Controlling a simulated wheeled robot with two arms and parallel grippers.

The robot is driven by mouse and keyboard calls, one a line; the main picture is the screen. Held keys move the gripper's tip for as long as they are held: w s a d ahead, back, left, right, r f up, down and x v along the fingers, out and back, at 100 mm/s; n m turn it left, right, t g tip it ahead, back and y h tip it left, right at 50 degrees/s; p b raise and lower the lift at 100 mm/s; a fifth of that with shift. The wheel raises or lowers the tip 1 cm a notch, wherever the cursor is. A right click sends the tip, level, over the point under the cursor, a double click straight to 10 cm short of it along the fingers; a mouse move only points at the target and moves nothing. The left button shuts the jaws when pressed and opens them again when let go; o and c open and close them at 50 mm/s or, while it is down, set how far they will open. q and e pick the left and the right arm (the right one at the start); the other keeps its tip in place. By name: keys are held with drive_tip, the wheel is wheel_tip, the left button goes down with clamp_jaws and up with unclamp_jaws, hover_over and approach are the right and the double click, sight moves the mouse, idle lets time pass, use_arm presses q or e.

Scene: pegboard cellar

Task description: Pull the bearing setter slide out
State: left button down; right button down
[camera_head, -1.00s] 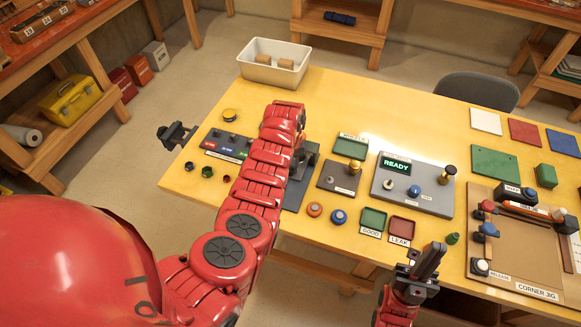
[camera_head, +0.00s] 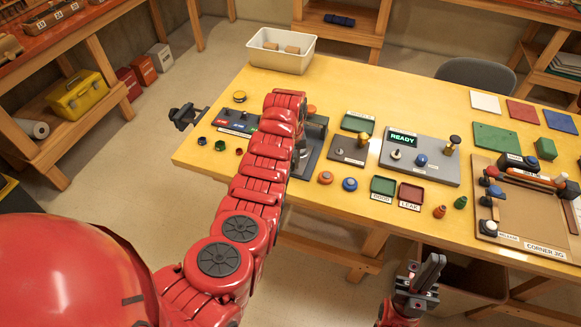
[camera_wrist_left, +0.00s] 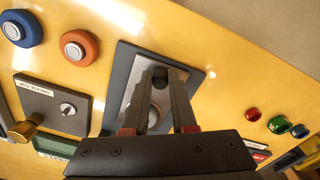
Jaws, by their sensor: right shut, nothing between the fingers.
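The bearing setter is a dark base plate (camera_head: 309,165) on the table's left part, half covered by my left arm. In the left wrist view its dark frame (camera_wrist_left: 122,68) surrounds a pale metal plate with a round part, and a black knob (camera_wrist_left: 161,76) shows between my fingertips. My left gripper (camera_wrist_left: 161,82) is over the setter, its fingers apart on either side of the knob; whether they touch it is unclear. In the head view that gripper is hidden behind the arm. My right gripper (camera_head: 434,264) is shut and empty, in front of the table edge.
Right of the setter stand a small grey plate (camera_head: 337,155), a grey READY panel (camera_head: 440,173), and orange (camera_head: 325,178) and blue (camera_head: 349,184) round parts. Small coloured caps (camera_head: 220,145) lie left. A white bin (camera_head: 254,57) stands at the back edge. The corner jig (camera_head: 530,215) is right.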

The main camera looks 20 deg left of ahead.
use_arm(q)
drive_tip(key=shift+s+a+f, duration=0.1)
drive_tip(key=shift+s, duration=0.2)
drive_tip(key=shift+w, duration=0.2)
drive_tip(key=c, duration=1.1)
unclamp_jaws()
drive_tip(key=shift+f, duration=0.1)
drive_tip(key=o, duration=0.4)
drive_tip(key=shift+w+a, duration=0.1)
